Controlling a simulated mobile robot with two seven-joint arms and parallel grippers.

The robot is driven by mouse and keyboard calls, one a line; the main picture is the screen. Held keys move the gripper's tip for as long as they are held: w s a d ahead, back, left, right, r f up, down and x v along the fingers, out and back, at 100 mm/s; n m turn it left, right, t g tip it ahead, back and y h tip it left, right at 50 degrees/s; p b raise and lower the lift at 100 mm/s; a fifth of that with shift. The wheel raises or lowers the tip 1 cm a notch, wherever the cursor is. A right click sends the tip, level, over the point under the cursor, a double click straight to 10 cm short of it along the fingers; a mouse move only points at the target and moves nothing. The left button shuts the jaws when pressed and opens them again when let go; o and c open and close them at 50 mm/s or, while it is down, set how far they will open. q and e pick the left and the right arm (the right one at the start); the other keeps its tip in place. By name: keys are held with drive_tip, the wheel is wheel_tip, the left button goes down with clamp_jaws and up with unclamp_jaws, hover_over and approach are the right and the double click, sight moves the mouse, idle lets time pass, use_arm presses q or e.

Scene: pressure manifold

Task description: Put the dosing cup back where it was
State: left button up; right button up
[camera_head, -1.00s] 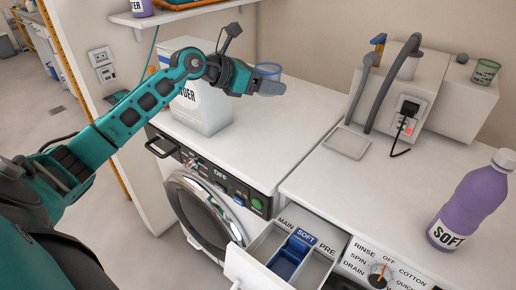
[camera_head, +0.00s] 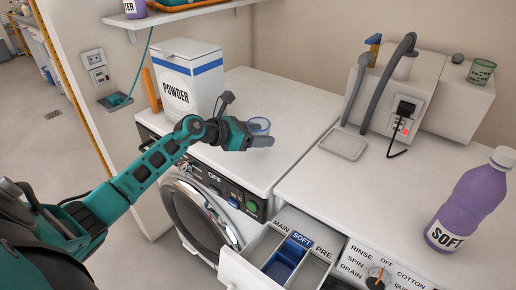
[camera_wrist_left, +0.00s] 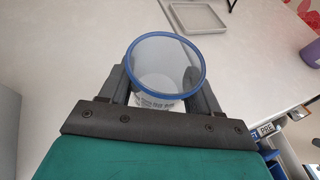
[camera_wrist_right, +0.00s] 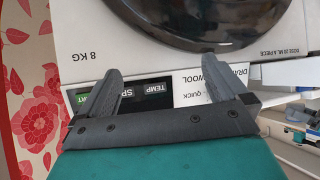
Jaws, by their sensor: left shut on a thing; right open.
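The dosing cup (camera_head: 258,125) is clear with a blue rim. My left gripper (camera_head: 262,140) is shut on it, over the top of the left washing machine near its front edge. In the left wrist view the cup (camera_wrist_left: 165,68) sits upright between the two fingers, with print low on its wall and its inside looking empty. I cannot tell whether its base touches the top. My right gripper (camera_wrist_right: 165,85) is open and empty in the right wrist view, before a machine's front panel. It does not show in the head view.
A powder box (camera_head: 188,82) stands behind the left gripper. A shallow grey tray (camera_head: 343,144) lies on the right top, beside a grey unit with hoses (camera_head: 405,88). A purple SOFT bottle (camera_head: 468,205) stands right. A detergent drawer (camera_head: 268,262) is pulled out. The left top's middle is clear.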

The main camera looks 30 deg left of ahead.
sight(258, 155)
use_arm(q)
drive_tip(key=shift+f+b, duration=0.4)
drive_tip(key=shift+f, duration=1.65)
drive_tip(key=shift+f, duration=0.2)
drive_tip(key=o, duration=1.1)
drive_tip(key=shift+c, duration=0.2)
drive_tip(key=shift+r, duration=0.1)
drive_tip(key=shift+r, duration=0.2)
drive_tip(key=v, duration=1.2)
drive_tip(key=shift+f, duration=0.15)
